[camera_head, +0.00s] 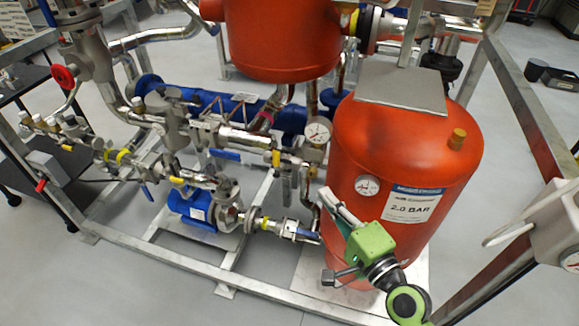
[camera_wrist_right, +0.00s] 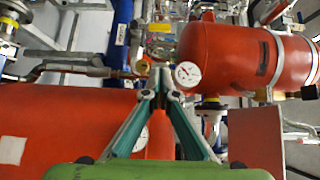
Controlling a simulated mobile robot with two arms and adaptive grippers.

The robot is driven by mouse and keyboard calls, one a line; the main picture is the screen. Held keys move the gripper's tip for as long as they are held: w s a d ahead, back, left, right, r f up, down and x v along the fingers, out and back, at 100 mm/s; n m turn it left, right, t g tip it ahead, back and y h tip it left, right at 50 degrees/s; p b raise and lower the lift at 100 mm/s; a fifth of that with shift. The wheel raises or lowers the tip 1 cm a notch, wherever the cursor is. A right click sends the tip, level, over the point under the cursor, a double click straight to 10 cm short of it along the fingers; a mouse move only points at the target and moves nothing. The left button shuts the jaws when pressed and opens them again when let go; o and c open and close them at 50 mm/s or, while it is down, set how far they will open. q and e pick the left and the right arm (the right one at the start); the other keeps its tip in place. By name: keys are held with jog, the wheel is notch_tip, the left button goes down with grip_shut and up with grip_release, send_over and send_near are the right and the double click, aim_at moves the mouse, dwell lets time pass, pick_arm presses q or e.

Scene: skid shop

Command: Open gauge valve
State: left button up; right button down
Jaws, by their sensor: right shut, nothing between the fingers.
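A round white pressure gauge (camera_head: 318,130) stands on the pipework left of the orange tank (camera_head: 408,150). In the right wrist view a white gauge (camera_wrist_right: 187,74) shows just right of my fingertips. A small brass-coloured fitting (camera_wrist_right: 142,67) is just left of them. I cannot tell for sure which small part is the gauge valve or how its handle stands. My right gripper (camera_head: 327,194) is shut and empty, in front of the tank and below the gauge; it also shows in the wrist view (camera_wrist_right: 161,72). No contact is visible. My left gripper is out of view.
A second gauge (camera_head: 367,186) sits on the tank's front, beside a "2.0 BAR" label (camera_head: 412,206). A blue-handled valve (camera_head: 308,234) and a blue pump (camera_head: 192,210) are lower left. Metal frame rails (camera_head: 190,262) surround the skid. The floor in front is clear.

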aim_at(276, 165)
jog(key=s+a+p+x, duration=0.1)
jog(key=a+p+x, duration=0.1)
jog(key=x, duration=1.1)
jog(key=shift+s+a, duration=0.2)
jog(key=shift+a, duration=0.05)
jog(key=shift+f, duration=0.1)
